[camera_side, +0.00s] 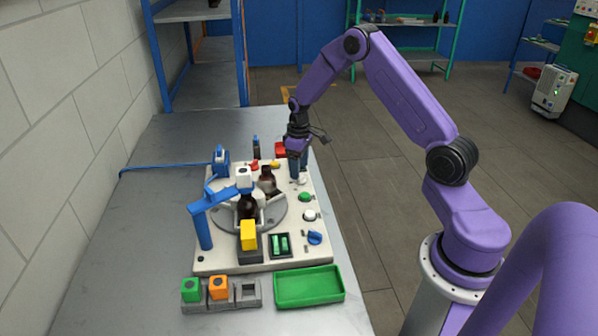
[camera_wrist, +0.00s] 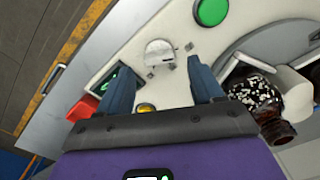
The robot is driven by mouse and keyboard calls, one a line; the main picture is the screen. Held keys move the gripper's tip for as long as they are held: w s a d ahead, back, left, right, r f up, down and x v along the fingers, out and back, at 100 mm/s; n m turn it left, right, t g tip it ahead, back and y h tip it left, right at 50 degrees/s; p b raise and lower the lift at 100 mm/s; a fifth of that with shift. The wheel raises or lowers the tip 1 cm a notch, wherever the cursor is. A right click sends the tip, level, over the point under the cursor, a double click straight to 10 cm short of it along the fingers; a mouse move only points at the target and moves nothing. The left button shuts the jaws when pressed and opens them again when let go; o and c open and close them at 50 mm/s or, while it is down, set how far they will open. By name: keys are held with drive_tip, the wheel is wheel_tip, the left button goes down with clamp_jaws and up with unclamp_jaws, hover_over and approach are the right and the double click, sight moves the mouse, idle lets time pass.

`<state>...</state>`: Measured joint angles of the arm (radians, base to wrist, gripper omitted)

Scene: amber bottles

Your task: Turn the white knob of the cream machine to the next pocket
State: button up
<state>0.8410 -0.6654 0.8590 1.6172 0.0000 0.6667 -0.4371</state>
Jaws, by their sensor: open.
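The cream machine (camera_side: 318,258) stands on the table with a grey round turntable (camera_side: 277,216) on top. Its white knob (camera_side: 302,181) is on the right-hand strip, below my gripper (camera_side: 298,172). In the wrist view the white knob (camera_wrist: 160,53) lies between and just beyond the tips of my gripper (camera_wrist: 160,68). The fingers are apart, with a visible gap on each side of the knob; I cannot tell their exact height over it. Amber bottles stand on the turntable, one in front (camera_side: 247,207) and one behind (camera_side: 267,182). A bottle with white specks (camera_wrist: 262,100) shows in the wrist view.
A green button (camera_side: 305,197), a white button (camera_side: 310,215) and a blue knob (camera_side: 315,238) line the same strip. A blue arm (camera_side: 203,228) overhangs the turntable. A green tray (camera_side: 308,299) and a grey rack (camera_side: 250,304) with coloured blocks stand in front. The table's left side is clear.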

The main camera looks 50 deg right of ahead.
drive_tip(key=shift+f, duration=1.3)
drive_tip(key=c, duration=1.1)
drive_tip(key=shift+o, duration=0.2)
drive_tip(key=shift+m, duration=0.3)
drive_tip(key=m, duration=0.5)
drive_tip(key=shift+d+m, duration=0.1)
drive_tip(key=shift+m, duration=0.2)
drive_tip(key=m, duration=0.5)
drive_tip(key=shift+d, duration=0.1)
drive_tip(key=shift+m, duration=0.4)
